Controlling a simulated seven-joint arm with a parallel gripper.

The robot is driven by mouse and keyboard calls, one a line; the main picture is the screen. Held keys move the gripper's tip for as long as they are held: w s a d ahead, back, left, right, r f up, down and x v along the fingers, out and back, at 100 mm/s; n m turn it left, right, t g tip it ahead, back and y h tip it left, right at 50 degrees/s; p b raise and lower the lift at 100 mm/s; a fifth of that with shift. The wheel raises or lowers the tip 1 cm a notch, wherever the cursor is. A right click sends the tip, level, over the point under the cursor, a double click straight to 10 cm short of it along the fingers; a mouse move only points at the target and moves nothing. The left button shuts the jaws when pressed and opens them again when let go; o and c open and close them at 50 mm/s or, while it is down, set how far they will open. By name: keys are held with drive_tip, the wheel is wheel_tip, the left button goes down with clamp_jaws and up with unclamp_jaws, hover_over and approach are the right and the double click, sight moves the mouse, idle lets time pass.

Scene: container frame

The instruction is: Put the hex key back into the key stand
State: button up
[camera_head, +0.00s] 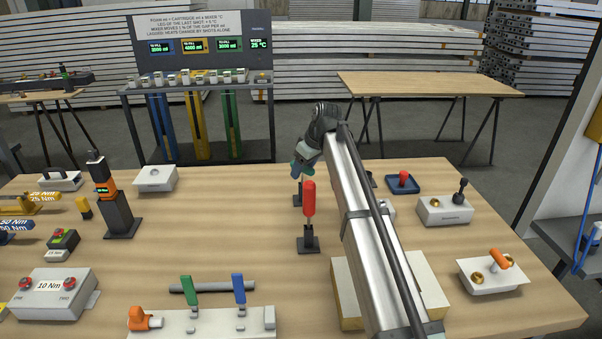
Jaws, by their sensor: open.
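My gripper (302,168) is at the far end of my arm, pointing down over the back middle of the table. It is open. I cannot make out the hex key for certain, nor tell which stand is the key stand.
A white panel (205,322) with green and blue levers lies at the front. A black and orange device (115,210) stands left. A joystick box (444,209), a blue tray with a red knob (403,187) and an orange-handled valve plate (490,275) are right. Bare wood lies left of the stands.

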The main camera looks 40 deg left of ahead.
drive_tip(key=v, duration=1)
drive_tip(key=shift+r, duration=0.3)
drive_tip(key=shift+d, duration=0.1)
wheel_tip(320, 180, up, 6)
idle(0.5)
idle(0.3)
